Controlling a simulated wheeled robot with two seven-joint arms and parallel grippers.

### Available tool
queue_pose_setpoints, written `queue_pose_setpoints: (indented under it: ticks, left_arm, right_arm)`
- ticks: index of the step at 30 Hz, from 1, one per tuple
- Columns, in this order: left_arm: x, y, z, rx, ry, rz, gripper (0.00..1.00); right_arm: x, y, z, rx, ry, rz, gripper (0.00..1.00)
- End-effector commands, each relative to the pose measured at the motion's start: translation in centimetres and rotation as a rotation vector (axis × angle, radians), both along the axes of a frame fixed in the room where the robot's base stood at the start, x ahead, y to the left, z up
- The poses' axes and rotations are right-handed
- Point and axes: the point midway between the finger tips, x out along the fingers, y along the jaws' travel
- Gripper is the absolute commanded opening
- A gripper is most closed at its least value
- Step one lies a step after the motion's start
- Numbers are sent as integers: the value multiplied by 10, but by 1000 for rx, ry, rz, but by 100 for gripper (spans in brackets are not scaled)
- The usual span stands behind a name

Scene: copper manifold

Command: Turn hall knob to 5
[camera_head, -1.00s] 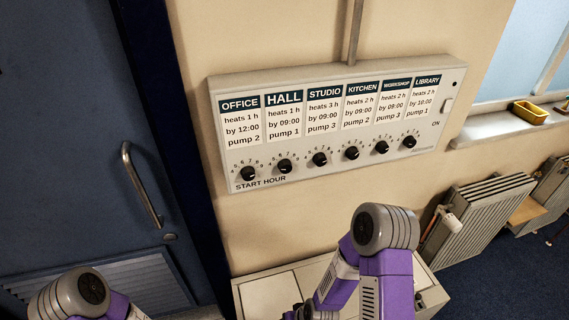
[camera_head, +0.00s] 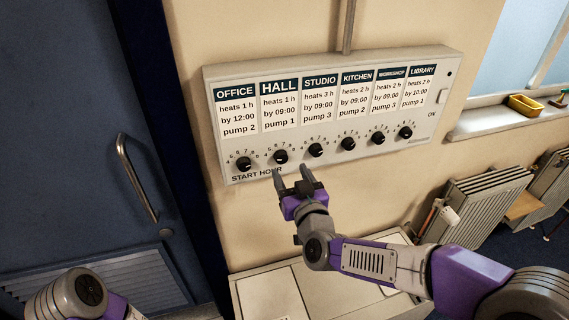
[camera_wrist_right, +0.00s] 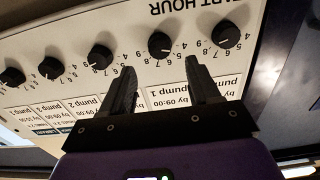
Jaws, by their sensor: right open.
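The hall knob (camera_head: 281,156) is a round black knob under the HALL label, second from the left on the wall panel (camera_head: 440,125). In the right wrist view the hall knob (camera_wrist_right: 160,44) appears upside down, with a number scale around it; I cannot read its setting surely. My right gripper (camera_head: 291,171) is open and empty, its fingertips just below and slightly right of the hall knob in the head view. In the wrist view the fingers (camera_wrist_right: 161,68) point toward the knob, one to either side of its line, apart from it. My left gripper is out of view.
The office knob (camera_head: 244,164) and studio knob (camera_head: 316,150) flank the hall knob closely. More black knobs continue to the right. A pale cabinet (camera_head: 270,296) stands below the panel, a blue door (camera_head: 70,130) at left, and a radiator (camera_head: 484,212) at right.

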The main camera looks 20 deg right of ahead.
Motion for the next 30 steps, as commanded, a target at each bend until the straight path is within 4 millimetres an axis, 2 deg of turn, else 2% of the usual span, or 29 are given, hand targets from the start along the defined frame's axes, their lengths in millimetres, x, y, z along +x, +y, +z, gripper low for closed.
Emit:
queue_pose_setpoints:
  ticks: [3,9,14,21,23,30]
  left_arm:
    - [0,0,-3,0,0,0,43]
    - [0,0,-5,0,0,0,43]
    - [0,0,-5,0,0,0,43]
    - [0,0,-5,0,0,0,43]
    - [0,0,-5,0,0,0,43]
    - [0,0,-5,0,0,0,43]
  right_arm:
    - [21,1,-1,-2,1,0,61]
    - [46,2,-1,-1,1,0,61]
    - [54,2,-1,0,2,1,61]
    - [55,2,-1,1,2,1,61]
    - [55,2,-1,1,2,1,55]
    - [55,2,-1,1,2,1,18]
